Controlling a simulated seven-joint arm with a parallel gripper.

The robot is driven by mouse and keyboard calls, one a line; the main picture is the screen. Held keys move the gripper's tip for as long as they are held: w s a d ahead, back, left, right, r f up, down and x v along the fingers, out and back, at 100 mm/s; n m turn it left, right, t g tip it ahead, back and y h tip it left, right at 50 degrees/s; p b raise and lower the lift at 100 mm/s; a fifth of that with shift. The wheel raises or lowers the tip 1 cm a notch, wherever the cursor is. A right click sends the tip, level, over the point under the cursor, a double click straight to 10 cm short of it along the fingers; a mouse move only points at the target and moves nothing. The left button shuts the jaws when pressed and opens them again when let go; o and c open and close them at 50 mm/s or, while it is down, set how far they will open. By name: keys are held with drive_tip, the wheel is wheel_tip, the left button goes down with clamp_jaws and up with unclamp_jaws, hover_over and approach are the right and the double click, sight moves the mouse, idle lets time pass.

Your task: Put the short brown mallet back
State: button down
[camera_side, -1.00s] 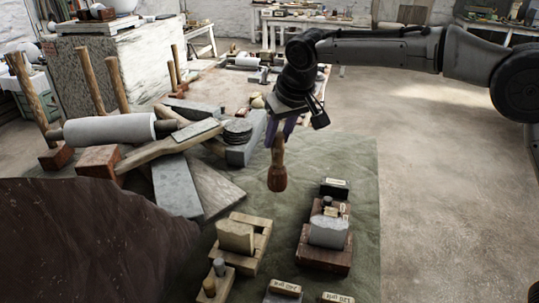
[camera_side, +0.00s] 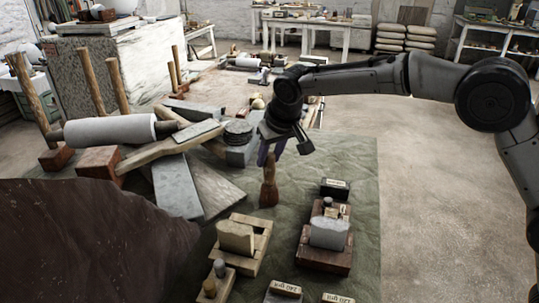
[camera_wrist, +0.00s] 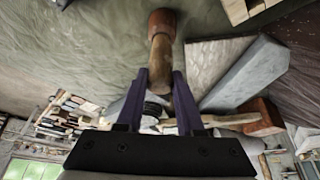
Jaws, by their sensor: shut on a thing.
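The short brown mallet (camera_side: 269,190) hangs head down below my gripper (camera_side: 268,157) in the side view. It has a wooden handle and a darker reddish-brown head, and looks nearly upright. My gripper is shut on the upper part of the handle. In the wrist view the mallet (camera_wrist: 161,48) extends upward in the picture from between the two purple fingers of my gripper (camera_wrist: 160,76), with its head near the top edge. The head is over or on the green cloth (camera_side: 350,185); I cannot tell whether it touches.
Grey stone slabs (camera_side: 177,184) and a pale roller (camera_side: 108,131) lie left of the mallet. A wooden block holder (camera_side: 240,240) and a dark tray with a grey block (camera_side: 328,233) stand in front. A small dark labelled block (camera_side: 335,187) sits to the right.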

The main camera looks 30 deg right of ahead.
drive_tip(key=c, duration=0.5)
unclamp_jaws()
drive_tip(key=shift+c, duration=0.2)
drive_tip(key=v, duration=1.2)
drive_tip(key=shift+r, duration=0.15)
